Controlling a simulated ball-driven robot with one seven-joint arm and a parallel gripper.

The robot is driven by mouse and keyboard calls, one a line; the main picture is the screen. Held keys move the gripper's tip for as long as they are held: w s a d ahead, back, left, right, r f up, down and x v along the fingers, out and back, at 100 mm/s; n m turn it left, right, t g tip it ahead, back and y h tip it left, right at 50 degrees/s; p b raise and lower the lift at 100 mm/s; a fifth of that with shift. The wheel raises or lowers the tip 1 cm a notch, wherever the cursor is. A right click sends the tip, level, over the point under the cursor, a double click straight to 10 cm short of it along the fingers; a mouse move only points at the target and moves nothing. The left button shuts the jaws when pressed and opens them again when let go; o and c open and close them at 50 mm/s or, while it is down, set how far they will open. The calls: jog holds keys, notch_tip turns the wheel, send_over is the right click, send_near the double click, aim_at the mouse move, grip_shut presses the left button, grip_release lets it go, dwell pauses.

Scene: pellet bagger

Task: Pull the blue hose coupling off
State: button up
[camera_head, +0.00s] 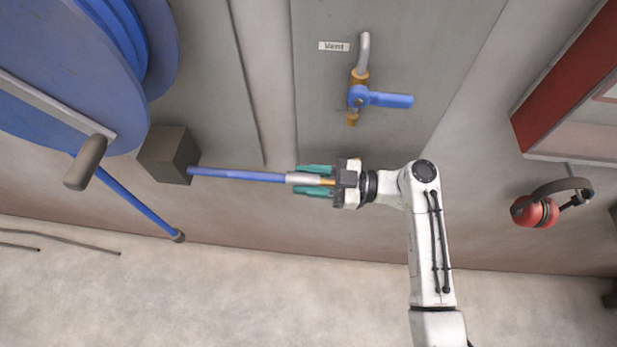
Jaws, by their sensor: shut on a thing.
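A straight blue hose (238,175) runs level from a dark block on the wall to the right. At its right end is the hose coupling, a silver-grey sleeve (300,179) with a brass-coloured part (327,182) deeper between the jaws. My gripper (312,181) reaches in from the right, its teal fingers above and below the coupling, shut on it. The silver sleeve still lines up with the blue hose and I see no gap between them. The fingers and gripper body hide part of the coupling.
The dark block (168,155) sits left, below a large blue reel (60,75) with a crank handle (86,162). A blue-handled vent valve (380,99) is above my gripper. Red ear defenders (536,211) hang at right.

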aim_at(285, 179)
grip_shut()
jog(key=a+b, duration=0.1)
jog(key=a, duration=0.1)
jog(key=a+b, duration=0.1)
jog(key=a, duration=0.1)
jog(key=shift+f, duration=0.2)
jog(key=shift+a+r+b, duration=0.1)
jog(key=shift+a+b, duration=0.25)
jog(key=shift+w+r, duration=0.1)
jog(key=shift+r, duration=0.05)
jog(key=o, duration=0.8)
grip_release()
jog(key=shift+a, duration=0.2)
jog(key=shift+c, duration=0.2)
jog(key=shift+d, duration=0.1)
